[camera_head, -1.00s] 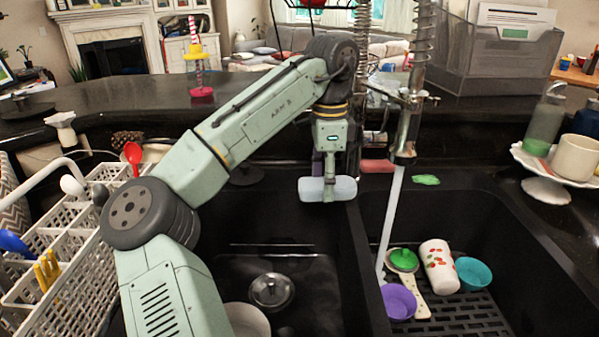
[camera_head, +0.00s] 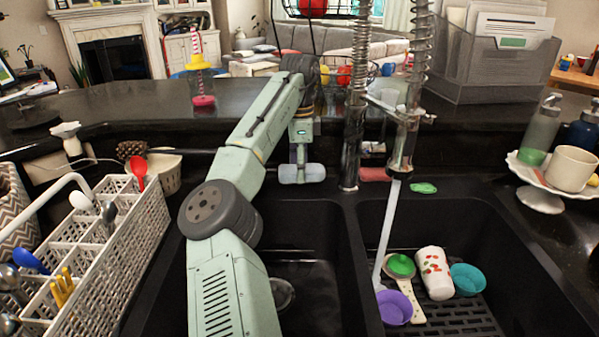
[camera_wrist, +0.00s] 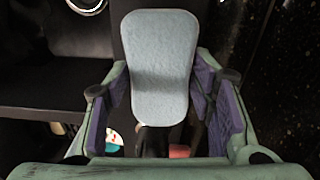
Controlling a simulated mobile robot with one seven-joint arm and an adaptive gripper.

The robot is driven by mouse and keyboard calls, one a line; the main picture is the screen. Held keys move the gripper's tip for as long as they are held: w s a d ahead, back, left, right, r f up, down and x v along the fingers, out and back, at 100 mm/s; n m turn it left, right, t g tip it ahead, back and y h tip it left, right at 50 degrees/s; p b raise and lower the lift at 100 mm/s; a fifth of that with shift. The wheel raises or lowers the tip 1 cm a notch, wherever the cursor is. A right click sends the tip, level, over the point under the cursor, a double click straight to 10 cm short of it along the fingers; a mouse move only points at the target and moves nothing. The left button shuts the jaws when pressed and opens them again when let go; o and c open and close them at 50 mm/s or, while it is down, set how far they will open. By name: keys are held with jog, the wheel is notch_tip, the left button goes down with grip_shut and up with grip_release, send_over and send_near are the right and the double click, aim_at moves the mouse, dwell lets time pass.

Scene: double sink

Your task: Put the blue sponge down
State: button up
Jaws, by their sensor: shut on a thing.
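The blue sponge (camera_head: 289,175) is pale blue and rounded with a slight waist. My gripper (camera_head: 301,163) is shut on it, with the fingers pointing down near the back rim of the left basin. In the wrist view the sponge (camera_wrist: 160,45) shows its broad face between the two purple-padded fingers of my gripper (camera_wrist: 162,92). I cannot tell whether the sponge touches the rim behind it.
The metal faucet (camera_head: 350,140) stands close to the right of my gripper. A pink block (camera_head: 375,174) and a green piece (camera_head: 423,188) lie on the back ledge. A white cutlery rack (camera_head: 120,235) is at left. The right basin holds a white cup (camera_head: 434,272) and a purple bowl (camera_head: 394,308).

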jog(key=shift+f, duration=1.2)
jog(key=shift+f, duration=0.2)
jog(key=o, duration=1)
jog(key=shift+o, duration=0.2)
jog(key=shift+a, duration=0.1)
notch_tip(320, 180, up, 11)
jog(key=shift+f, duration=0.1)
jog(key=shift+c, duration=0.5)
